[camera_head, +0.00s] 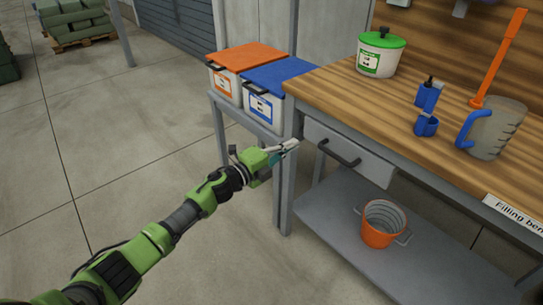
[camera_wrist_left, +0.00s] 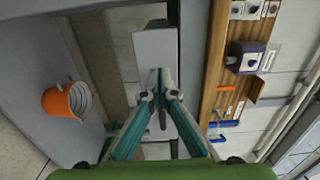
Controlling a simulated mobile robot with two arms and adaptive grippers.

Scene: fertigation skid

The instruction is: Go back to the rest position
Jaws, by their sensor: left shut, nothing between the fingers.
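My left arm, green and black, reaches in from the lower left in the head view. Its gripper (camera_head: 288,147) is shut and empty, in front of the workbench's left leg and left of the grey drawer (camera_head: 372,166) with its dark handle (camera_head: 338,152). In the left wrist view the teal-sided fingers of my left gripper (camera_wrist_left: 160,75) come together at the tips, with nothing between them. A pale grey panel shows beyond them. I cannot tell whether the fingers touch anything. My right gripper is not in view.
The wooden workbench (camera_head: 420,100) carries a green-lidded tub (camera_head: 380,57), blue parts (camera_head: 428,105) and a grey jug (camera_head: 493,130). An orange bucket (camera_head: 381,225) stands on the lower shelf. Orange-lidded (camera_head: 245,57) and blue-lidded (camera_head: 279,75) bins stand left.

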